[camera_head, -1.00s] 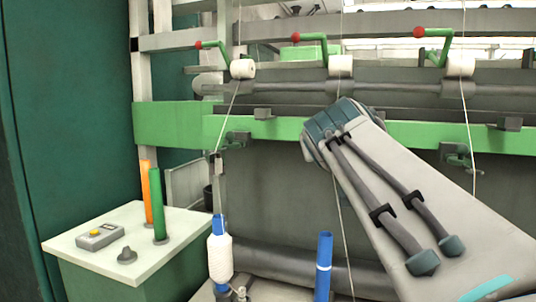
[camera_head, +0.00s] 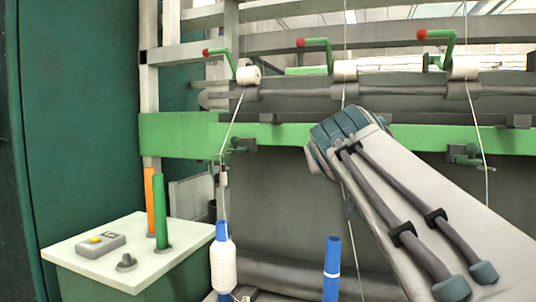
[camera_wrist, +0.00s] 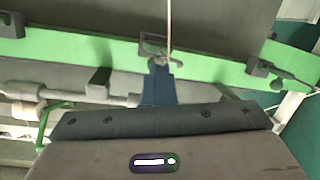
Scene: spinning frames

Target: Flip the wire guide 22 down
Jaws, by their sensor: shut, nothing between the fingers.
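Small dark wire guides sit along the green rail (camera_head: 185,133). One guide (camera_head: 241,145) is at the left and one (camera_head: 465,154) at the right in the head view. No number shows on them. In the wrist view a guide (camera_wrist: 154,46) is straight ahead of my gripper (camera_wrist: 158,66), with a pale thread (camera_wrist: 169,20) running past it. The dark blue fingers are shut and empty, their tips at or just below this guide; I cannot tell whether they touch. My arm hides my fingers and this guide in the head view.
Another guide (camera_wrist: 282,75) is at the right in the wrist view. White rollers (camera_head: 248,75) and red-tipped green levers (camera_head: 315,43) line the upper bar. A white bobbin (camera_head: 223,266), a blue tube (camera_head: 332,268) and a table (camera_head: 100,262) with two coloured tubes are below.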

